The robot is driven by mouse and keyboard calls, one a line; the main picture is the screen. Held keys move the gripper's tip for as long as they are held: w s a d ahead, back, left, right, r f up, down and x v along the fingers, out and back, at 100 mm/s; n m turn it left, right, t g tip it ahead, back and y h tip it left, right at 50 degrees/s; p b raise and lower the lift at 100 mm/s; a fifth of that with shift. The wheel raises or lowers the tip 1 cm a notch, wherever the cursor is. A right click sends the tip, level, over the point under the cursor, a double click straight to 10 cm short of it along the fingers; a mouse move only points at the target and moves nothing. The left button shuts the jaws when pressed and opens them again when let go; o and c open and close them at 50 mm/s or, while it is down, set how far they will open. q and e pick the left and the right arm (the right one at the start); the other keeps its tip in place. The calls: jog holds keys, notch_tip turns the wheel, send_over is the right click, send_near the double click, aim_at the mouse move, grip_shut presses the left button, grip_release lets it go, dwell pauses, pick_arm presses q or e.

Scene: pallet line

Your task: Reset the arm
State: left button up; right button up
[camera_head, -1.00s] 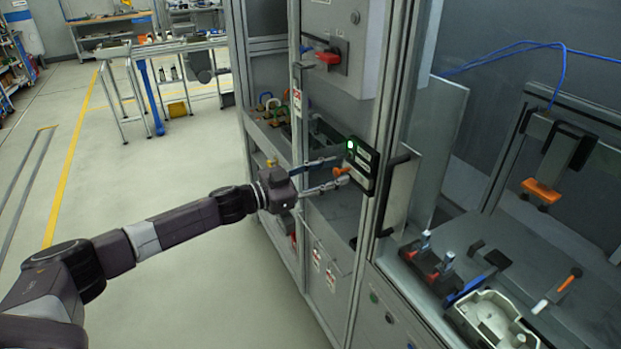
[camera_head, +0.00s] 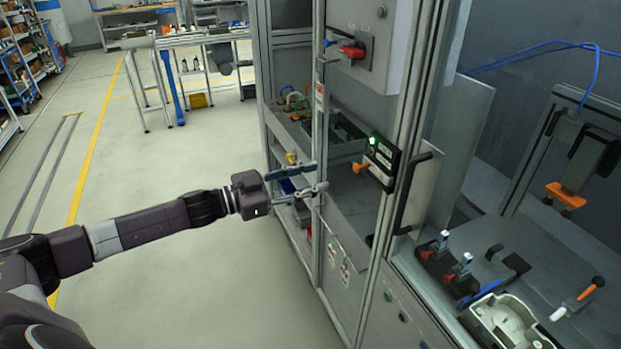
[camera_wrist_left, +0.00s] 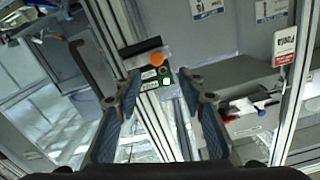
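My left arm reaches in from the left in the head view. Its gripper (camera_head: 318,178) is open and empty, in front of the machine frame's post. In the left wrist view the gripper's two fingers (camera_wrist_left: 168,100) stand well apart with nothing between them. Beyond them is a small control box (camera_wrist_left: 158,72) with an orange knob and a lit green light. The same control box (camera_head: 381,162) shows in the head view, to the right of the gripper and apart from it. My right gripper is not in view.
A red switch (camera_head: 352,51) sits on the cabinet above. A black door handle (camera_head: 408,195) is right of the control box. The work surface at right holds toggle clamps (camera_head: 452,264), a light casting (camera_head: 505,322) and an orange-handled tool (camera_head: 578,297). The floor at left is clear.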

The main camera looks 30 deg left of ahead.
pick_arm(q)
jog(key=s+a+f+n+y+b, duration=0.1)
jog(key=a+f+n+y, duration=0.15)
jog(key=f, duration=0.95)
jog(key=s+a+f+n+g+y+b, duration=0.1)
jog(key=a+f+n+y, duration=0.15)
jog(key=f, duration=0.95)
jog(key=s+a+f+n+y+b, duration=0.1)
jog(key=a+f+y, duration=0.25)
jog(key=f, duration=0.85)
jog(key=s+d+f+n+g+y+b, duration=0.1)
jog(key=s+f+g, duration=0.1)
jog(key=s+f, duration=0.7)
jog(key=s+d+f+n+g+y+b, duration=0.1)
jog(key=s+f+g+y, duration=0.1)
jog(key=s+f, duration=0.75)
jog(key=s+d+f+g, duration=0.2)
jog(key=s+d+f, duration=0.2)
jog(key=s, duration=0.6)
jog(key=s+d+f+g+b, duration=0.1)
jog(key=s+d+f+g, duration=0.2)
jog(key=s+f, duration=0.6)
jog(key=s+d+f+g, duration=0.3)
jog(key=s+d+f, duration=0.3)
jog(key=s, duration=0.7)
jog(key=shift+d+f+b, duration=0.3)
jog(key=shift+d+f, duration=0.05)
jog(key=shift+d, duration=0.1)
jog(key=shift+h, duration=0.25)
